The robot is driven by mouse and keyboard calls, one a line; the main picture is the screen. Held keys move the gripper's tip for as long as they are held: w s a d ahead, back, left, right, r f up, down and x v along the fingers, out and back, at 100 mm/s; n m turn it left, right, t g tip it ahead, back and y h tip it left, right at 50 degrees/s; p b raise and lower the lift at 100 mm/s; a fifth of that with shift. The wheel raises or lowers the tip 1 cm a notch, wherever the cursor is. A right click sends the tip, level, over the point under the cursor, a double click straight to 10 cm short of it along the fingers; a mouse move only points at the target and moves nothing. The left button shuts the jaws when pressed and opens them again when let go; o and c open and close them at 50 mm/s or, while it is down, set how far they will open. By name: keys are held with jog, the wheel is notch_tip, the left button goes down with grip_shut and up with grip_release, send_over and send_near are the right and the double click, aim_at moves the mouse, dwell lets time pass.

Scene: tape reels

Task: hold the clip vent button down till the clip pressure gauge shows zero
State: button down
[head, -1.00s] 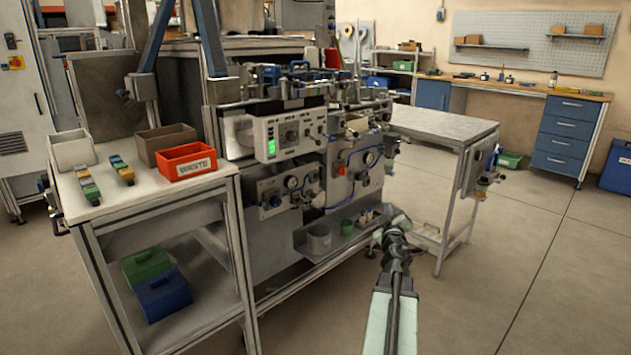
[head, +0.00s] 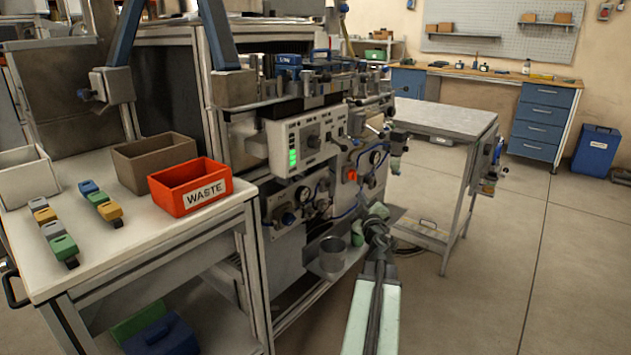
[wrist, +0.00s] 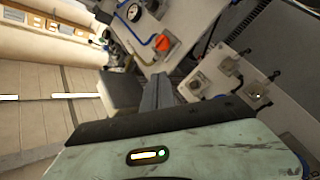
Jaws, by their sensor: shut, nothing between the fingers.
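The machine (head: 255,240) carries round gauges on its front panels: a left gauge (head: 304,194) and a right gauge (head: 375,157). An orange-red knob (head: 352,175) sits near the right gauge. In the wrist view a gauge (wrist: 134,12) and an orange-red knob (wrist: 163,42) show at the top. I cannot tell which gauge is the clip pressure gauge, and no dial can be read. I cannot make out the clip vent button. My gripper (head: 377,212) is in front of the machine's lower right, low by its shelf. In the wrist view its fingers (wrist: 157,90) are shut and empty.
A red WASTE bin (head: 190,188), a brown bin (head: 152,160) and coloured clips stand on the left bench. A metal cup (head: 331,254) sits on the machine's low shelf. A side table (head: 440,115) stands to the right. Floor at right is clear.

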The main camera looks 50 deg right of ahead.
aim_at(329, 184)
jog(key=shift+w, duration=0.3)
jog(key=shift+w, duration=0.15)
jog(key=w, duration=0.8)
jog(key=shift+w, duration=0.25)
dwell(1.8)
jog(key=shift+w, duration=0.4)
